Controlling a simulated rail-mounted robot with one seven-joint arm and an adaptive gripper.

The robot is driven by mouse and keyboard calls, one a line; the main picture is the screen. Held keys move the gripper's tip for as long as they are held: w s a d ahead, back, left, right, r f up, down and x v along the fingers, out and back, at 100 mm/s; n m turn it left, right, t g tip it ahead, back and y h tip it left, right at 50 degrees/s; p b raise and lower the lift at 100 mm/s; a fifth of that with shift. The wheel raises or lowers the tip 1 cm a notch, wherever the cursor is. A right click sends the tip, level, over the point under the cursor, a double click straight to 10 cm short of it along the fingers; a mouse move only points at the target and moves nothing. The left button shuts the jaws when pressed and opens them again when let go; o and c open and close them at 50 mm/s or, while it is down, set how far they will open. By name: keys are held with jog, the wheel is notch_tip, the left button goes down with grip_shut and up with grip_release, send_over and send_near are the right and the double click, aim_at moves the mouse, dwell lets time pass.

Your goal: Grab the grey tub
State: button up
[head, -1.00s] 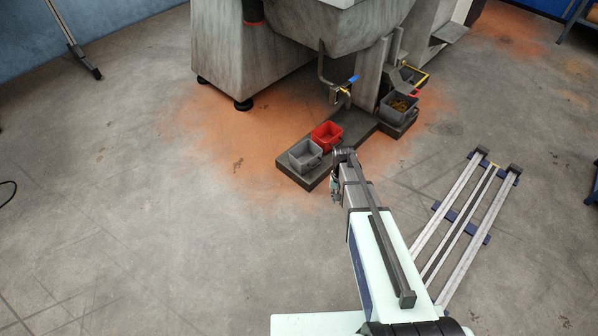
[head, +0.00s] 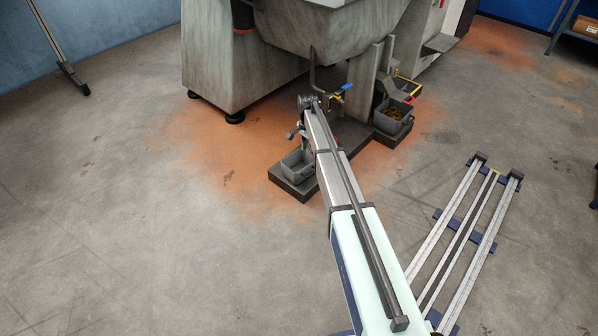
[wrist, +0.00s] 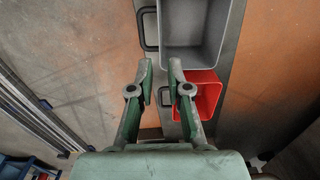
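The grey tub (head: 298,164) is empty and sits upright on the near end of a dark low plinth; my arm covers part of its right side. In the wrist view the grey tub (wrist: 196,22) is at the top, cut by the frame edge, with a dark loop handle on its left side. My gripper (wrist: 160,72) is open and empty, its fingertips below and left of the grey tub in that picture. The red tub (wrist: 209,92) adjoins the grey one, and my right finger overlaps its left edge. In the head view my arm mostly hides the red tub.
The dark plinth (head: 290,190) lies under the tubs. A hopper machine (head: 335,35) with a blue-handled tap (head: 346,87) stands behind. Another grey tub (head: 380,118) with brown contents is to the right. Floor rails (head: 465,235) lie at right. The floor at left is open.

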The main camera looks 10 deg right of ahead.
jog(key=b, duration=0.4)
send_over(307, 171)
notch_tip(307, 171, down, 10)
jog(key=shift+a+f, duration=0.1)
jog(key=shift+a, duration=0.05)
notch_tip(307, 171, down, 5)
jog(key=b, duration=0.3)
jog(key=shift+f, duration=0.1)
jog(key=shift+c, duration=0.4)
grip_shut()
